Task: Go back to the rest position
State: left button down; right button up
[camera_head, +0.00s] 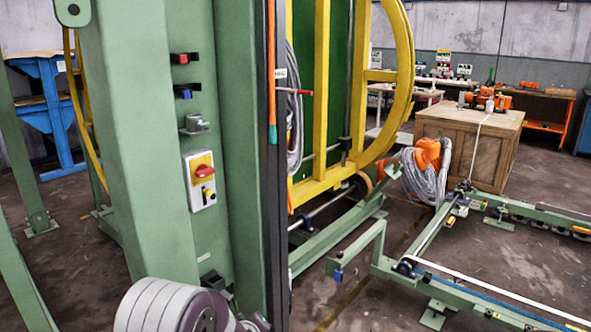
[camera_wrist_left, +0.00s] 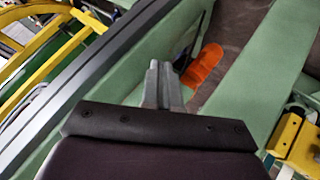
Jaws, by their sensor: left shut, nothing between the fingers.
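My left gripper (camera_wrist_left: 158,84) shows in the left wrist view with its two grey fingers together and nothing between them. It is in front of green machine parts, close to a dark rail. In the head view a grey and purple link of my arm shows at the bottom left, but no fingertips show. The ring inverter has a green column (camera_head: 130,150) with a switch box (camera_head: 200,180) that carries a red knob. Its yellow ring (camera_head: 405,80) stands to the right of the column. My right gripper is in neither view.
A dark vertical post (camera_head: 277,170) stands beside the column. A wooden crate (camera_head: 465,140), an orange device with coiled grey cable (camera_head: 425,175) and a low green rail frame (camera_head: 480,285) are on the right. A blue bench (camera_head: 45,105) stands at the left. Some bare floor shows on the right.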

pick_arm(q)
jog(key=s+a+m+g, duration=0.2)
jog(key=s+m+g, duration=0.1)
jog(key=s, duration=0.6)
jog(key=s+a+r+m+g, duration=0.1)
jog(key=s+m+g, duration=0.25)
jog(key=s, duration=0.65)
jog(key=s+a+m+g, duration=0.2)
jog(key=s+m+g, duration=0.1)
jog(key=s, duration=0.6)
notch_tip(320, 180, up, 26)
jog(key=s+a+p, duration=0.1)
jog(key=p, duration=2.2)
jog(key=shift+a+r+t, duration=0.15)
jog(key=shift+a+t, duration=0.15)
jog(key=shift+t, duration=0.05)
jog(key=shift+s+n, duration=0.15)
jog(key=shift+n, duration=0.1)
